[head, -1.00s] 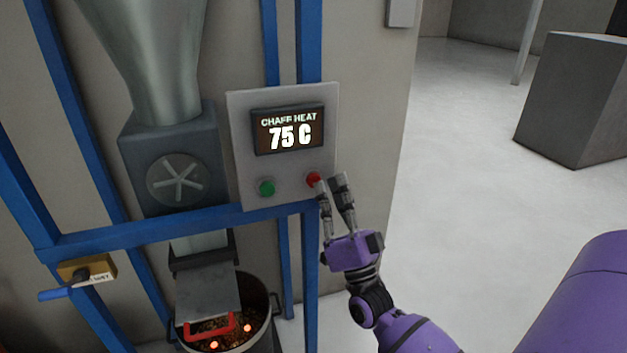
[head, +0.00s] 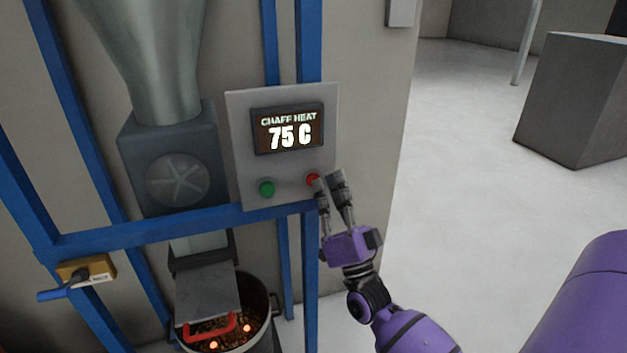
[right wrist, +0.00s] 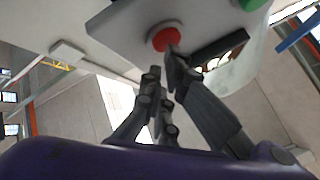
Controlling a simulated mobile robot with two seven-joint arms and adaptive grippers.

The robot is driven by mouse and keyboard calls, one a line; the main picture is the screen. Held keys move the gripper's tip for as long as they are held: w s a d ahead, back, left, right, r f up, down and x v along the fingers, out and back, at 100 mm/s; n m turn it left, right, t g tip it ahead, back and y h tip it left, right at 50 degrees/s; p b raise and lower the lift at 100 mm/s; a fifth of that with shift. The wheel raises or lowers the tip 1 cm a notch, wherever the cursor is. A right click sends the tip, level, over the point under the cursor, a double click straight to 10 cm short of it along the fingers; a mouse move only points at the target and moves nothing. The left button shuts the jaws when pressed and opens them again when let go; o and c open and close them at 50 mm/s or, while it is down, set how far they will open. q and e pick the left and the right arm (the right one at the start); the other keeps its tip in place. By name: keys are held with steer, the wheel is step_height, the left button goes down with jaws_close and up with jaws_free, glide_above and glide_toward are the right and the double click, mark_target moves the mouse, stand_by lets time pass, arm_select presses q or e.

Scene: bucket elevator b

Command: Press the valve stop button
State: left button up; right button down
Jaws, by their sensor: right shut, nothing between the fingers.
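The grey control panel (head: 240,140) has a display (head: 289,128) reading "CHAFF HEAT 75 C". Below it are a green button (head: 266,187) on the left and a red button (head: 313,179) on the right. No label shows on either button. My right gripper (head: 328,180) is shut and empty, its fingertips at the red button's lower right. In the right wrist view a fingertip overlaps the lower edge of the red button (right wrist: 164,39); I cannot tell whether it touches. My left gripper is not in view.
Blue frame bars (head: 150,233) run beside and below the panel. A yellow block with a blue handle (head: 62,293) is at the left. A bucket (head: 262,325) with glowing embers and a red handle stands below. Open floor (head: 470,200) lies to the right.

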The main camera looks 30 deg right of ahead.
steer(key=shift+s, duration=0.15)
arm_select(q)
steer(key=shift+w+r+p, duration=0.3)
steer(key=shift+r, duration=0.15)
arm_select(e)
steer(key=shift+s+a, duration=0.25)
steer(key=shift+s, duration=0.65)
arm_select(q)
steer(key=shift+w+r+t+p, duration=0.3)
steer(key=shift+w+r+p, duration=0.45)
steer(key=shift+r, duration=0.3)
arm_select(e)
steer(key=s+a, duration=0.1)
steer(key=s, duration=0.5)
steer(key=shift+a, duration=0.2)
steer(key=shift+w, duration=0.1)
